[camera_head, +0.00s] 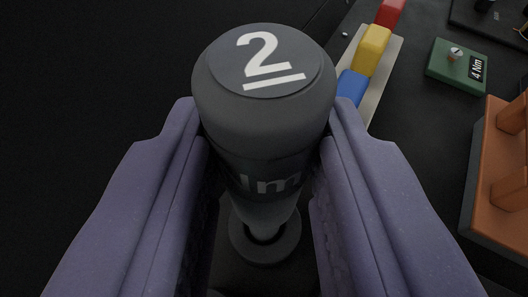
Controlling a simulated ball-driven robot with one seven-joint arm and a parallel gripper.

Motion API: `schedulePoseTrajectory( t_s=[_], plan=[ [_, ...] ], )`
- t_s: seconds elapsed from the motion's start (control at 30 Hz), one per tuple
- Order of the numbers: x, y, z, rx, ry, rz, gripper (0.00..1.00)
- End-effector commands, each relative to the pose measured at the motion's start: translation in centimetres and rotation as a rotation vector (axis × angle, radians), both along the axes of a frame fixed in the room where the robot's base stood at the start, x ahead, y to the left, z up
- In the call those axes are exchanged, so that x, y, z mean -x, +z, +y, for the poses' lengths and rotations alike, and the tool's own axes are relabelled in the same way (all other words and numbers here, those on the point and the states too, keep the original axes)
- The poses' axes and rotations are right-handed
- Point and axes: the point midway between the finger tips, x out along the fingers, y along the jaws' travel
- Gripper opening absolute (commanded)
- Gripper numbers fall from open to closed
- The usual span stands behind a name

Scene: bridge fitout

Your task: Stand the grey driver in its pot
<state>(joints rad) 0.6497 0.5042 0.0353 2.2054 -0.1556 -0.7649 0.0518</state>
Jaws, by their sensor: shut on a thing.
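The grey driver (262,112) is upright between the two purple fingers of my gripper (264,145), in the middle of the head camera view. Its top cap carries a white underlined "2", and part of a white "Nm" mark shows lower on its side. My gripper is shut on the driver's handle. Below the handle, a dark round pot or ring (285,246) shows around the driver's lower end. Whether the driver's tip is inside it or above it I cannot tell, as the handle and fingers hide much of it.
At the upper right a pale tray (389,82) holds a red, a yellow (372,50) and a blue block. A green block (456,66) with a screw and "4 Nm" label stands farther right. An orange rack (490,190) is at the right edge. The left side is dark and looks empty.

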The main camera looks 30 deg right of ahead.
Motion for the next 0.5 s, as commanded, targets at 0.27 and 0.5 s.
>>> schedulePoseTrajectory(
  t_s=[0.27,0.5],
  plan=[
    [-0.01,-0.30,-0.01,0.000,0.000,-0.001,0.00],
    [0.00,-0.30,-0.01,0.000,0.000,-0.001,0.62]
  ],
)
